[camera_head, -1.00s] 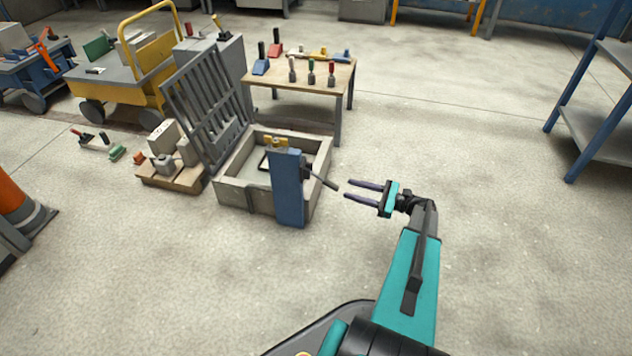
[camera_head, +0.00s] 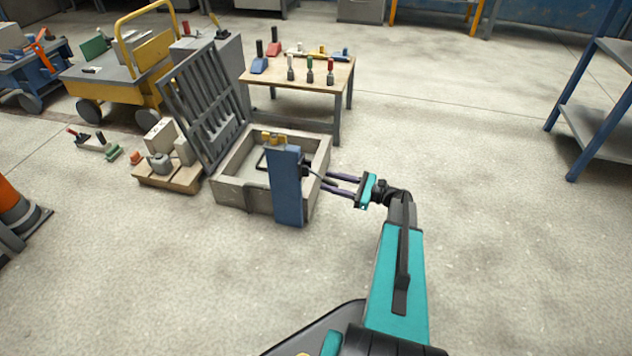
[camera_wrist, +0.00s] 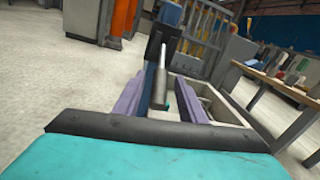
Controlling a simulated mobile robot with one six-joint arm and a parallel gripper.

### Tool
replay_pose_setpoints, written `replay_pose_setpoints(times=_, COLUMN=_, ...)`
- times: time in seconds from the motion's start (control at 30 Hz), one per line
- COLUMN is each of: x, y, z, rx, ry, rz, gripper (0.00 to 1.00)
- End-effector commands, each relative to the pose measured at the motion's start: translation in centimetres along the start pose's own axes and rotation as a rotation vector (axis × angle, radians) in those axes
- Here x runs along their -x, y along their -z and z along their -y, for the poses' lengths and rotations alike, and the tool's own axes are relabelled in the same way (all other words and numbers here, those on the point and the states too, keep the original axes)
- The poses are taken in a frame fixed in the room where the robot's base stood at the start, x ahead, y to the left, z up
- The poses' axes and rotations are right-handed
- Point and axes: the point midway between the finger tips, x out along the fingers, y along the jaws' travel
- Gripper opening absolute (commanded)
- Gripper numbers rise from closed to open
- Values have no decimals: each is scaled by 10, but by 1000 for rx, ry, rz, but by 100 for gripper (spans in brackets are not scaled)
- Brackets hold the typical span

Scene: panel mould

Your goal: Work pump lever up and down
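The pump is a blue upright post (camera_head: 285,188) at the front of a concrete-grey mould box (camera_head: 235,196). Its dark lever (camera_head: 318,177) sticks out to the right and slopes down. My gripper (camera_head: 327,181) comes from the right with its two purple-grey fingers pointing at the post. In the wrist view the fingers (camera_wrist: 160,88) are apart, and the lever's grey handle (camera_wrist: 161,76) runs between them. I see gaps on both sides, so the fingers look open around it.
A slatted grey panel (camera_head: 203,105) stands up behind the box's left side. A wooden table (camera_head: 292,74) with several small tools stands behind, and a low pallet (camera_head: 168,178) with blocks lies left. The floor in front and right is clear.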

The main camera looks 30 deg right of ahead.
Motion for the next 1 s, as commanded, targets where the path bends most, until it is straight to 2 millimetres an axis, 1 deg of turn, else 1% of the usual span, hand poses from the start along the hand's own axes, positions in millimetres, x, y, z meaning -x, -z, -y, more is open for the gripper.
replay_pose_setpoints(times=0.03, x=-8, y=2, z=-1, rx=1, ry=-2, rz=0, gripper=37)
replay_pose_setpoints(times=0.2, x=-31, y=3, z=-2, rx=0, ry=-3, rz=-1, gripper=37)
replay_pose_setpoints(times=0.4, x=-51, y=1, z=-1, rx=0, ry=-2, rz=0, gripper=37)
replay_pose_setpoints(times=0.6, x=-58, y=0, z=0, rx=0, ry=-1, rz=0, gripper=37)
replay_pose_setpoints(times=0.87, x=-58, y=0, z=-1, rx=0, ry=-2, rz=0, gripper=37)
replay_pose_setpoints(times=1.0, x=-58, y=0, z=-1, rx=-1, ry=-2, rz=0, gripper=14)
